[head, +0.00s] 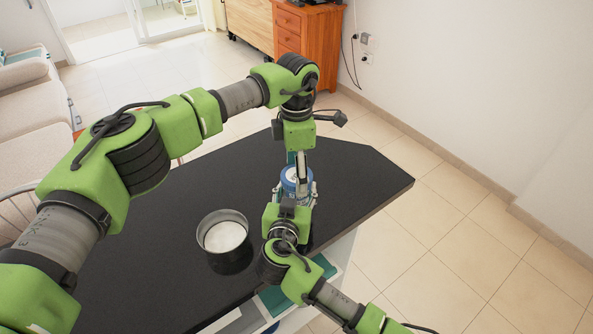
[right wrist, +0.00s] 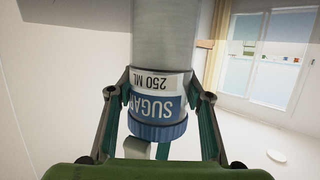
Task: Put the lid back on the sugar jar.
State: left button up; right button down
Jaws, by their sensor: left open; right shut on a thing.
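The sugar jar stands in my right gripper. Its blue SUGAR label and white 250 ML band (right wrist: 160,83) show upside down in the right wrist view. A ridged blue lid (right wrist: 157,130) is on its top, with no gap visible from this side. In the head view the lid (head: 289,182) is partly covered by my grippers. My right gripper (head: 293,200) is shut on the jar, one finger on each side. My left gripper (head: 297,168) points down from above, open, with its fingertips close at the lid. Whether they touch it cannot be told.
A round metal pot (head: 224,213) with white contents stands on the black tabletop (head: 350,178), left of the jar. The tabletop is clear to the right, up to its corner. A wooden cabinet (head: 322,45) and a sofa (head: 30,105) stand farther back.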

pick_arm(q)
jog(key=shift+r, duration=2.3)
jog(key=shift+c, duration=0.5)
jog(key=n, duration=0.1)
jog(key=r+n, duration=0.1)
jog(key=n, duration=0.2)
jog(key=shift+r+n, duration=0.3)
jog(key=shift+r, duration=0.05)
jog(key=n, duration=0.1)
jog(key=r+n, duration=0.1)
jog(key=n, duration=0.2)
jog(key=shift+r+n, duration=0.35)
jog(key=shift+n, duration=0.05)
notch_tip(320, 180, down, 8)
jog(key=shift+f, duration=0.1)
